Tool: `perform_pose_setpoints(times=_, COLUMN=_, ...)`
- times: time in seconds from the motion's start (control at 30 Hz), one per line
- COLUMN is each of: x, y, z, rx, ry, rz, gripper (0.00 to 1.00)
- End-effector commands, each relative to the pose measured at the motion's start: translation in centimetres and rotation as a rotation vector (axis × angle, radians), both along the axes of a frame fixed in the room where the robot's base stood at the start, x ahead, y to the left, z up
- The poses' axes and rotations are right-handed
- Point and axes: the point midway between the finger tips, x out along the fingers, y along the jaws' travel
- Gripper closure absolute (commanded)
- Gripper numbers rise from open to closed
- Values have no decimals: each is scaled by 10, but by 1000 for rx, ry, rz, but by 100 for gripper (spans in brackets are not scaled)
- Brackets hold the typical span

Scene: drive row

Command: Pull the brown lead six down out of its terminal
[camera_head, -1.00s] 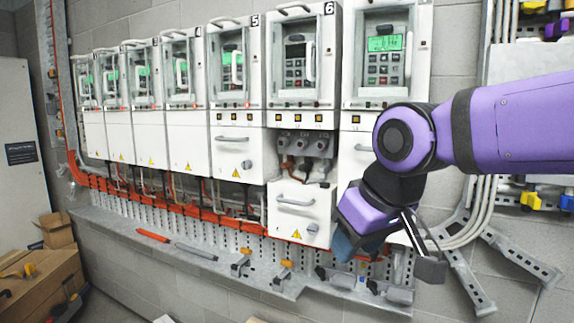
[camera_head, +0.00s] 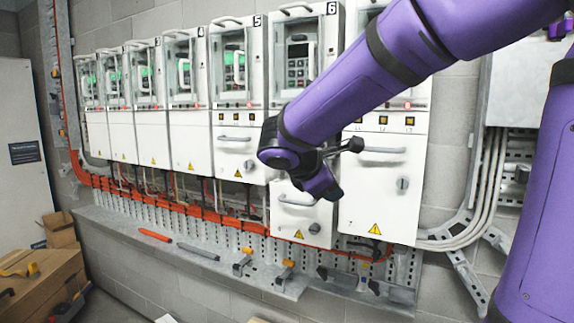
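Drive six (camera_head: 276,75), marked 6 at its top, stands in the row behind my arm. Its lower cover (camera_head: 300,222) sits lower than its neighbours' covers. The opening with the terminals above that cover is hidden behind my arm, and so is the brown lead. My gripper (camera_head: 322,183) is at the end of my purple arm, in front of this opening. Its fingers cannot be made out, so I cannot tell whether it is open or touches a lead.
Closed drives stand to the left, and another (camera_head: 385,185) stands to the right. An orange cable bundle (camera_head: 180,208) runs below them. A grey ledge (camera_head: 130,228) carries a red tool (camera_head: 154,235) and several clamps. Cardboard boxes (camera_head: 58,235) stand at the lower left.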

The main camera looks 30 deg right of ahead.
Motion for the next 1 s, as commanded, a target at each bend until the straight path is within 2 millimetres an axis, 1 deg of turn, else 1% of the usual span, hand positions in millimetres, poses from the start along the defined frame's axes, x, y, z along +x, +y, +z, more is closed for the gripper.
perform_pose_setpoints(times=0.03, x=20, y=1, z=-1, rx=-79, ry=50, rz=52, gripper=51)
perform_pose_setpoints(times=0.17, x=71, y=6, z=2, rx=-301, ry=169, rz=191, gripper=51)
perform_pose_setpoints(times=0.2, x=87, y=9, z=3, rx=-369, ry=202, rz=232, gripper=51)
perform_pose_setpoints(times=0.3, x=124, y=20, z=1, rx=-532, ry=280, rz=327, gripper=51)
perform_pose_setpoints(times=0.4, x=155, y=33, z=-2, rx=-668, ry=337, rz=403, gripper=51)
perform_pose_setpoints(times=0.43, x=163, y=36, z=-3, rx=-702, ry=352, rz=421, gripper=51)
perform_pose_setpoints(times=0.53, x=182, y=46, z=-5, rx=-789, ry=382, rz=466, gripper=51)
perform_pose_setpoints(times=0.6, x=189, y=51, z=-6, rx=-824, ry=394, rz=484, gripper=51)
perform_pose_setpoints(times=0.7, x=195, y=51, z=-6, rx=-847, ry=401, rz=494, gripper=51)
perform_pose_setpoints(times=0.87, x=203, y=38, z=-6, rx=-846, ry=401, rz=493, gripper=51)
perform_pose_setpoints(times=1.0, x=216, y=17, z=-6, rx=-845, ry=402, rz=491, gripper=51)
